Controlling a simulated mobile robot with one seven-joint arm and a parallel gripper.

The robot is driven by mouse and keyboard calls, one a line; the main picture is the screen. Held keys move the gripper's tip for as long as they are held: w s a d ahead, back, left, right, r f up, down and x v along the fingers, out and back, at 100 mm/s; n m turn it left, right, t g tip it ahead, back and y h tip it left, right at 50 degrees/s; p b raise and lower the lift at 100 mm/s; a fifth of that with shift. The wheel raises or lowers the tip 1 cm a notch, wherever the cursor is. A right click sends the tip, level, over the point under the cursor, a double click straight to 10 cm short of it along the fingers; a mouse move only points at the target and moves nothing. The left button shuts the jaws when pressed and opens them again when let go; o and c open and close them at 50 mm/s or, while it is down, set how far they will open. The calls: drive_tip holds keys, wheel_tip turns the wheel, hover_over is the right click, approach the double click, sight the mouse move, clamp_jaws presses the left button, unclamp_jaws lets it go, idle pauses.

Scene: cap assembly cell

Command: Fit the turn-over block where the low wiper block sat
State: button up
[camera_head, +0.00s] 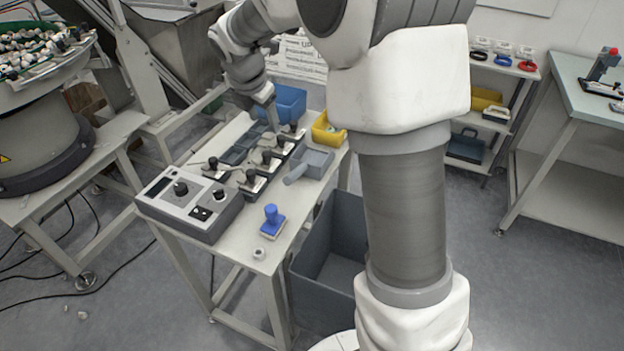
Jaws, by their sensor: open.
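My gripper (271,112) is over the far part of the narrow work table (215,145), pointing down close to the far end of a row of dark blocks. It is open; it is small here, and nothing can be made out between its fingers. The row of dark blocks (268,161) with black knobs or levers and pale labels runs along the table. Dark flat trays (240,147) lie just left of the row. I cannot tell which piece is the turn-over block or the low wiper block, nor make out an empty seat.
A control box (190,205) with knobs stands at the near end.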

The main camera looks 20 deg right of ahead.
drive_tip(key=s+d+r+m, duration=0.1)
drive_tip(key=s+r+m, duration=0.3)
drive_tip(key=s+m, duration=0.25)
drive_tip(key=s+d+r+m, duration=0.1)
drive_tip(key=s+r+m, duration=0.35)
drive_tip(key=s, duration=0.35)
drive_tip(key=s+f+m+t+y, duration=0.1)
drive_tip(key=s+m+y, duration=0.1)
drive_tip(key=s+m, duration=1.2)
drive_tip(key=s, duration=0.3)
drive_tip(key=shift+s+a+f, duration=0.15)
drive_tip(key=shift+a+f, duration=0.2)
drive_tip(key=shift+f, duration=0.05)
wheel_tip(320, 180, up, 4)
drive_tip(key=p, duration=0.3)
drive_tip(key=shift+f+p, duration=0.15)
drive_tip(key=shift+p, duration=0.2)
